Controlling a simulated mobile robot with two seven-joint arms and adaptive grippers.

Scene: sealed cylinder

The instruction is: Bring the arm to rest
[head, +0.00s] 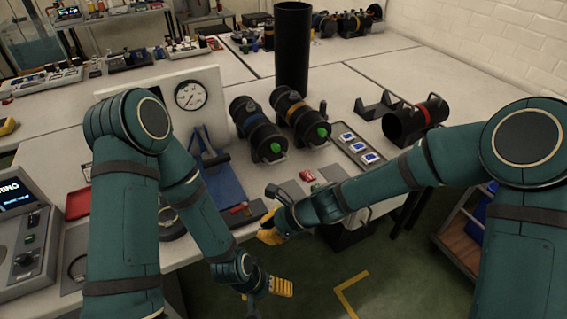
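My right gripper (268,228) hangs just off the front edge of the bench, its yellow fingertips apart, with nothing seen between them. My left gripper (263,291) hangs lower, over the floor in front of the bench. Its yellow fingertips are apart and it appears empty. Two black cylinders lie on the bench, one with a blue band (247,108) and one with an orange band (285,101). Both have green centres on their near ends. A third black cylinder with a red band (413,122) lies to the right. My forearms hide parts of the front edge.
A pressure gauge (190,95) on a white panel stands behind my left arm. A blue fixture (222,182) and a grey tray (357,146) with blue-and-white pieces lie on the bench. A tall black tube (292,45) stands farther back. A control box (25,240) is at left.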

